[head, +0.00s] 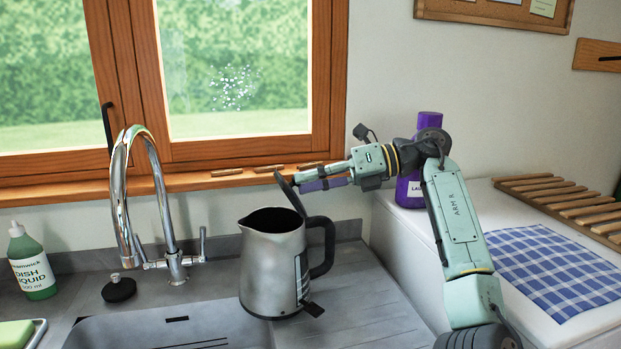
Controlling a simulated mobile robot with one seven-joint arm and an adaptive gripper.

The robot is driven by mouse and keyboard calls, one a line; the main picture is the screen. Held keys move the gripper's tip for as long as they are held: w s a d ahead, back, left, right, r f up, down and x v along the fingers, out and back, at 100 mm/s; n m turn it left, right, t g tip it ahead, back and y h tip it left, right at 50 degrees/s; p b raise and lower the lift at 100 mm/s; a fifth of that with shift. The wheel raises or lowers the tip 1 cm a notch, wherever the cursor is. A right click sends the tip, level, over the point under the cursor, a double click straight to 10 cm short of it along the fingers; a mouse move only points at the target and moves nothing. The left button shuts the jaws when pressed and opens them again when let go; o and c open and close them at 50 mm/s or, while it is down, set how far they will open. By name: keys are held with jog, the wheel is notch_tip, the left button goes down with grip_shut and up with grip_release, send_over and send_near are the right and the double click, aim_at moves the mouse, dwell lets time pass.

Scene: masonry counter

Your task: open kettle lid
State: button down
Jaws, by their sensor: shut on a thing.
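A brushed-steel kettle (270,268) with a dark handle (327,247) stands on the grey draining board (360,318), right of the sink basin. Its dark lid (289,194) is raised, steeply tilted above the handle side, and the kettle's mouth is open and dark inside. My gripper (298,183) reaches in from the right, above the handle. Its fingers are shut on the raised lid at its upper part. The exact contact of the fingertips is too small to see clearly.
A chrome tap (165,205) stands left of the kettle, with a black plug (118,289) and a green dish liquid bottle (32,262) farther left. A purple bottle (430,122) stands behind my arm. A blue checked cloth (550,268) and wooden slats (565,200) lie at right.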

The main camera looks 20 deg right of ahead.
jog(key=shift+f, duration=0.25)
jog(key=c, duration=1.7)
grip_release()
jog(key=shift+w+d, duration=0.1)
jog(key=shift+o, duration=1.2)
jog(key=shift+r, duration=0.1)
jog(key=v, duration=0.7)
jog(key=shift+d, duration=0.25)
jog(key=shift+r, duration=0.1)
